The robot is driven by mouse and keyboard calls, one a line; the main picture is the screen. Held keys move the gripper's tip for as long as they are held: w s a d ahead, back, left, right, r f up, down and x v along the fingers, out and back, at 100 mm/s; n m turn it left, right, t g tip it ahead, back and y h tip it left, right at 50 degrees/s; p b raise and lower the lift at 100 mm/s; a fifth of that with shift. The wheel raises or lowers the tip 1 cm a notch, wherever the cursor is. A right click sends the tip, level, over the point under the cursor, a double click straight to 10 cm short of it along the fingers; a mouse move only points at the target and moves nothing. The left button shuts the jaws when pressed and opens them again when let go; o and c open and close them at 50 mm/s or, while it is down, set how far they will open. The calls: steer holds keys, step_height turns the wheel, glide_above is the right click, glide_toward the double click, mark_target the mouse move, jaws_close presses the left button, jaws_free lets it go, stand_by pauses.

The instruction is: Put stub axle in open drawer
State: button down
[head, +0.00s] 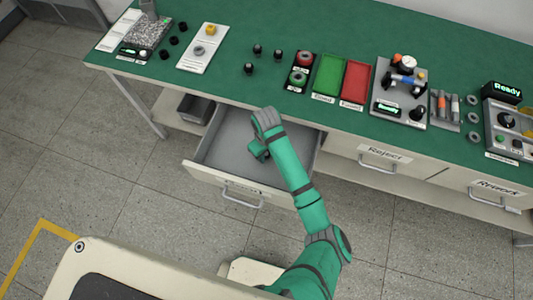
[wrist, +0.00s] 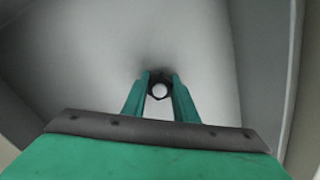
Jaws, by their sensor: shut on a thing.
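The open drawer (head: 212,182) is pulled out below the green bench top, with a grey interior. My gripper (head: 258,153) points down over the drawer's inside in the head view. In the wrist view my gripper (wrist: 160,92) is shut on the stub axle (wrist: 159,91), which shows as a dark ring with a pale round end between the fingertips. The grey drawer floor is behind it, and I cannot tell whether the axle touches it. The axle is not discernible in the head view.
The bench top (head: 230,75) carries several dark round parts, a green tray (head: 328,77), a red tray (head: 355,82) and fixtures. Shut drawers labelled Reject (head: 378,158) and Rework (head: 495,190) are to the right. The drawer walls stand around my gripper.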

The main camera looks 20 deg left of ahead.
steer(key=c, duration=1.4)
jaws_free()
